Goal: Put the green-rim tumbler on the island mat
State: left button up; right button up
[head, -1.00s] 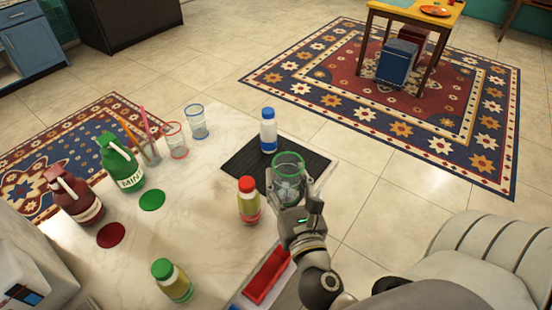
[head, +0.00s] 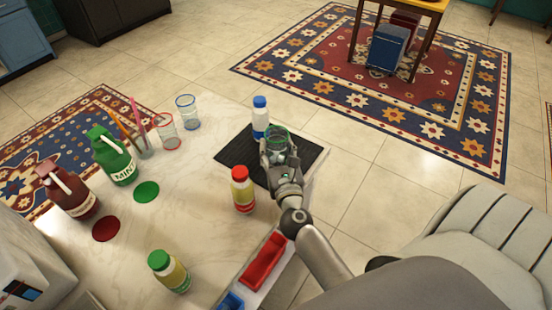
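The clear green-rim tumbler (head: 278,137) stands upright at the right part of the black island mat (head: 237,152). My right gripper (head: 279,156) has its fingers around the tumbler's sides and hides much of its lower body. I cannot tell whether the tumbler's base touches the mat. My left gripper is not in view.
A red-capped bottle (head: 242,190) stands at the mat's front left. A red tray (head: 263,262) lies nearer. Red-rim (head: 166,133) and blue-rim (head: 187,112) tumblers stand farther left.

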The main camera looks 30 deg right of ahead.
aim_at(276, 157)
jog(key=shift+w+d+f, duration=0.15)
jog(key=shift+w+f, duration=0.1)
jog(key=shift+f, duration=0.15)
jog(key=shift+w+f+b, duration=0.15)
jog(key=shift+f+b, duration=0.85)
jog(key=shift+f, duration=0.65)
jog(key=shift+f, duration=0.2)
jog(key=o, duration=1)
jog(key=shift+r, duration=0.1)
